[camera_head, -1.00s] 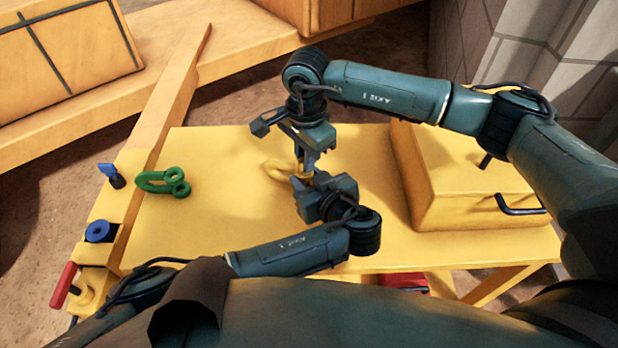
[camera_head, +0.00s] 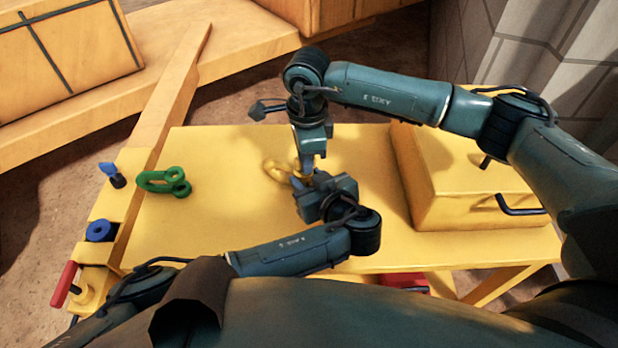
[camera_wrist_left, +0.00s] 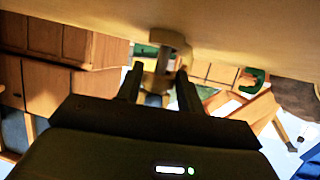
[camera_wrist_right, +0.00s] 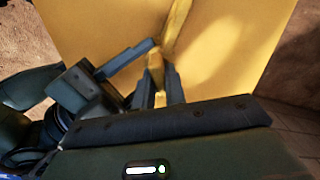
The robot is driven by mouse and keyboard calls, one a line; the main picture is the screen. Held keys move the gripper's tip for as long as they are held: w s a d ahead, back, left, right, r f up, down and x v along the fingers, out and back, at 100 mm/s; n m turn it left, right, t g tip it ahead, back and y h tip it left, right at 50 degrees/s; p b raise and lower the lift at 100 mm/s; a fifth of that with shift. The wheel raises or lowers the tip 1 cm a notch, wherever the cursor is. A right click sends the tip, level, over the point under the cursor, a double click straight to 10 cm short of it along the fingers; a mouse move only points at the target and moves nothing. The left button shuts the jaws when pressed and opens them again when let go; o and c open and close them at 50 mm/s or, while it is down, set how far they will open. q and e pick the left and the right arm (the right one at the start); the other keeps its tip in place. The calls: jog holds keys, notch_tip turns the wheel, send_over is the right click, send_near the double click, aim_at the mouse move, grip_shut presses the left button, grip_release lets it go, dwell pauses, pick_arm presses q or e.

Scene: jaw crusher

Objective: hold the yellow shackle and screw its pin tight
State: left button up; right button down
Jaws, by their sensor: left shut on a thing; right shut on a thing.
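The yellow shackle (camera_head: 275,170) is above the table in the head view, its bow to the left, its other end partly hidden by both grippers. My left gripper (camera_head: 303,184) reaches it from below and is shut on its body. In the left wrist view the shackle (camera_wrist_left: 170,40) shows at the fingers. My right gripper (camera_head: 307,168) points down at it from above. In the right wrist view a narrow yellow part, apparently the pin's end (camera_wrist_right: 157,72), is between the right fingers. The pin's thread and how deep it sits are hidden.
A green shackle (camera_head: 163,182) lies on the yellow table (camera_head: 215,225) at the left. A blue round piece (camera_head: 100,231) and a red handle (camera_head: 64,284) are at the left edge. A yellow box (camera_head: 455,190) with dark handles stands at the right.

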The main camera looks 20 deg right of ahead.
pick_arm(q)
jog(key=shift+w+a+r, duration=0.1)
jog(key=shift+w+a, duration=0.35)
jog(key=shift+a, duration=0.05)
pick_arm(e)
jog(key=shift+s+d+f, duration=0.3)
jog(key=m, duration=0.4)
jog(key=shift+s+a+m, duration=0.1)
jog(key=shift+s+m, duration=0.05)
jog(key=shift+m, duration=0.25)
jog(key=shift+a+m, duration=0.1)
jog(key=shift+m, duration=0.3)
pick_arm(q)
jog(key=shift+s, duration=0.1)
pick_arm(e)
jog(key=c, duration=1.5)
grip_release()
jog(key=shift+c, duration=0.2)
jog(key=shift+o, duration=0.9)
pick_arm(q)
jog(key=shift+s+d, duration=0.1)
jog(key=shift+d, duration=0.1)
pick_arm(e)
jog(key=shift+r, duration=0.1)
